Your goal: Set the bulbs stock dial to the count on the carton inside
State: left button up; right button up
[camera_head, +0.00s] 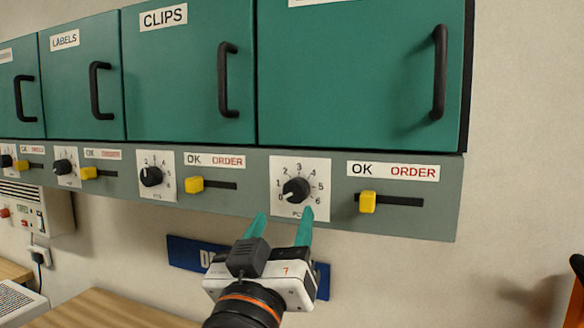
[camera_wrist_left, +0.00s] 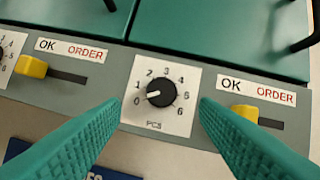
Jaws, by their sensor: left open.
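The rightmost dial (camera_head: 296,190) has a black knob on a white plate marked 0 to 6, below the largest green door. In the left wrist view the dial (camera_wrist_left: 161,93) is centred, its white mark pointing left near 0 and 1; I cannot tell exactly which. My left gripper (camera_head: 284,214) is open and empty, just below and in front of this dial. Its two green fingers (camera_wrist_left: 159,104) lie either side of the plate in the wrist view. The door's label is cut off at the top, so its name is unreadable. No carton shows. My right gripper is out of view.
Shut green doors with black handles include CLIPS (camera_head: 175,60) and LABELS (camera_head: 80,75). A yellow OK/ORDER slider (camera_head: 367,202) sits right of the dial, another (camera_head: 195,184) to its left, both at OK. A blue sign (camera_head: 188,253) hangs below. A wooden tabletop (camera_head: 120,310) is lower left.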

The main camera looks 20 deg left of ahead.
aim_at(294, 194)
pick_arm(q)
jog(key=p+x, duration=0.2)
jog(key=x, duration=0.2)
jog(key=shift+w+r, duration=0.25)
jog(key=shift+w, duration=0.1)
jog(key=shift+w+r+p, duration=0.1)
jog(key=shift+w+p, duration=0.25)
jog(key=shift+w, duration=0.3)
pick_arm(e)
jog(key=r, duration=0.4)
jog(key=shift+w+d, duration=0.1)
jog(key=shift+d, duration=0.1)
pick_arm(q)
jog(key=c, duration=1)
